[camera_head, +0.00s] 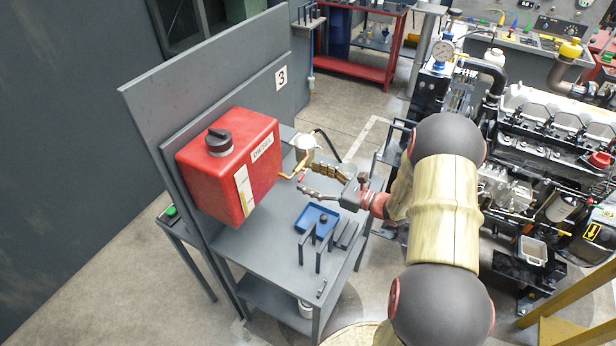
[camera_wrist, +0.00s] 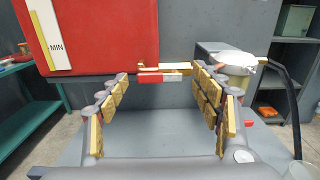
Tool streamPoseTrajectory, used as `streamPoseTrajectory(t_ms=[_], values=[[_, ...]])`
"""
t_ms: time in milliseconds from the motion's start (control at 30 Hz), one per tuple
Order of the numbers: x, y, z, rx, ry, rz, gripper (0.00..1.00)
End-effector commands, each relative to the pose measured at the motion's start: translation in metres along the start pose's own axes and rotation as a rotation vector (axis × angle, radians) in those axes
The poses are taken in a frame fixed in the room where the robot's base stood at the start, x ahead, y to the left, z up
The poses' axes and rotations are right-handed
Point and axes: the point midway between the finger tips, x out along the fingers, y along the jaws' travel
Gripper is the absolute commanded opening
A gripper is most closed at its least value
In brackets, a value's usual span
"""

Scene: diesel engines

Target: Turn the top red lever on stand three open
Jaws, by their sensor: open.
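Stand three carries a red diesel tank (camera_head: 228,165) on a grey back panel with a "3" plate (camera_head: 281,78). A brass pipe (camera_head: 286,176) comes out of the tank's lower right side. A small red lever (camera_head: 300,177) is by this pipe; in the wrist view the red lever (camera_wrist: 160,78), with a pale end, lies crosswise just below the brass fitting (camera_wrist: 176,66). My gripper (camera_head: 309,180) is open, its fingers spread to either side of the lever. In the wrist view my gripper (camera_wrist: 160,84) has the lever between its fingertips, with gaps on both sides.
A filter bowl with a pale lid (camera_wrist: 236,66) and a black hose (camera_wrist: 285,75) stand close to the right finger. A blue tray (camera_head: 316,222) and dark uprights (camera_head: 309,252) are on the grey table below. An engine (camera_head: 555,135) stands at the right.

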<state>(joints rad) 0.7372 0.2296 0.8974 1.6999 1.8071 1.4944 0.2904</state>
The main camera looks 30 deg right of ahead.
Motion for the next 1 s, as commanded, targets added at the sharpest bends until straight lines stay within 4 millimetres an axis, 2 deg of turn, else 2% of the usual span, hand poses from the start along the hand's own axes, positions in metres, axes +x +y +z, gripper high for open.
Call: streamPoseTrajectory(t_ms=[300, 500, 700, 1000], values=[[-0.065, -0.002, 0.000, 0.000, 0.000, -0.006, 0.65], [-0.094, -0.001, 0.000, 0.000, 0.000, -0.003, 0.65], [-0.105, 0.000, 0.000, 0.000, 0.000, -0.001, 0.65], [-0.105, 0.000, 0.000, 0.000, 0.000, 0.000, 0.65]])
